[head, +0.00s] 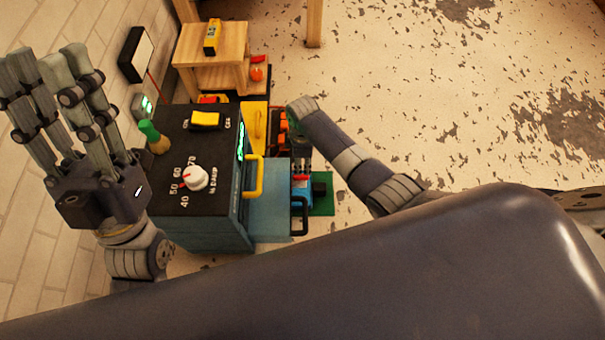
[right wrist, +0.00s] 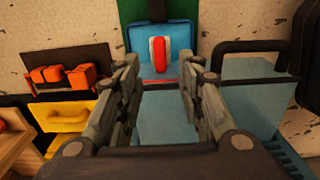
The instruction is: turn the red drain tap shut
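The red drain tap (right wrist: 160,54) is a short red handle on a pale backing, on the front of a blue tank (right wrist: 187,42). It looks upright in the right wrist view. In the head view only a bit of red shows on the small blue tank (head: 301,193). My right gripper (right wrist: 160,78) is open and empty, its fingers spread on either side of the tap's line and apart from it. My left gripper (head: 42,68) is open and empty at the left.
A dark machine (head: 205,225) with a white dial (head: 195,178), yellow switch (head: 205,119) and green-topped lever (head: 150,131) stands between my arms. A yellow handle (head: 258,180) and black handle (head: 303,215) stick out. A wooden stool (head: 222,43) stands behind; floor is free at right.

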